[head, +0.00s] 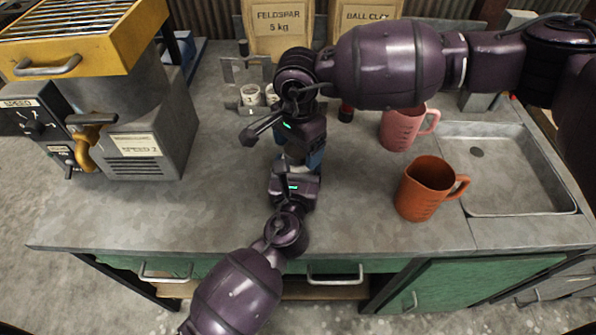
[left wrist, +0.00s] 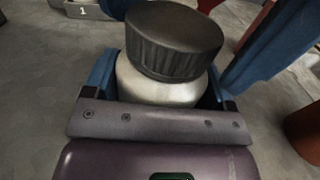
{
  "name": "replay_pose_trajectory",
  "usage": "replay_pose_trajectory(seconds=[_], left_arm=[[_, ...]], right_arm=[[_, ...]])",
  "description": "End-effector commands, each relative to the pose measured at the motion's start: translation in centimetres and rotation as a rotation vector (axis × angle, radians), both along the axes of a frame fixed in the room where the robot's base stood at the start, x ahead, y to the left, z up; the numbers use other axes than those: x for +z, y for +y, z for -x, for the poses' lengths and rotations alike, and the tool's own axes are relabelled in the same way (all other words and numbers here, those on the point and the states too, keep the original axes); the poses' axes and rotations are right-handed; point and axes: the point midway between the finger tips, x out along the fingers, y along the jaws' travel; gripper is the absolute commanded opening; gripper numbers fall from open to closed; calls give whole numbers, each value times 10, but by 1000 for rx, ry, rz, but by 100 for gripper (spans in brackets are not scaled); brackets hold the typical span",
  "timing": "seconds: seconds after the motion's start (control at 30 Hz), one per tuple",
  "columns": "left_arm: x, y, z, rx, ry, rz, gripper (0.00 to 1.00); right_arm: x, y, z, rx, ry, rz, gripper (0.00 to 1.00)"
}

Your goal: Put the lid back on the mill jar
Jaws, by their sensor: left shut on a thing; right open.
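The mill jar is a pale metallic jar (left wrist: 160,88) in the left wrist view, with its black ribbed lid (left wrist: 175,42) on top. The lid looks a little tilted against the jar; I cannot tell whether it is fully seated. My left gripper (head: 297,166) is shut on the jar, with its blue fingers on both sides. My right gripper (head: 306,156) is open above the jar. One of its blue fingers (left wrist: 276,48) stands right of the lid, apart from it. In the head view the grippers hide the jar and lid almost wholly.
An orange jug (head: 420,190) and a pink jug (head: 398,130) stand right of the grippers, before a sink (head: 510,165). A yellow-topped machine (head: 150,150) stands at left. Feldspar (head: 278,38) and ball clay (head: 365,22) bags stand behind. The counter's left front is clear.

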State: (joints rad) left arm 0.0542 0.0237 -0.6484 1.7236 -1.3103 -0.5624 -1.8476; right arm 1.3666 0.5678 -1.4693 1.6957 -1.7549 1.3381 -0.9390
Motion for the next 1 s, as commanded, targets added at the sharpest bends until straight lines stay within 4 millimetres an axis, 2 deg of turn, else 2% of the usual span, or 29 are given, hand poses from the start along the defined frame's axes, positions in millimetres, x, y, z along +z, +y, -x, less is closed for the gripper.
replay_pose_trajectory(seconds=[0.03, 0.3, 0.37, 0.57, 1.0], left_arm=[[-1, 0, 0, 0, 1, -1, 12], [-1, 0, 0, 0, 1, -1, 12], [-1, 0, 0, 0, 1, -1, 12], [-1, 0, 0, 0, 1, -1, 12], [-1, 0, 0, 0, 1, -1, 12]], right_arm=[[0, 0, 0, 0, 0, 0, 81], [0, 0, 0, 0, 0, 0, 39], [0, 0, 0, 0, 0, 0, 32], [0, 0, 0, -83, 1, -1, 32], [0, 0, 0, -699, 1, -2, 32]])
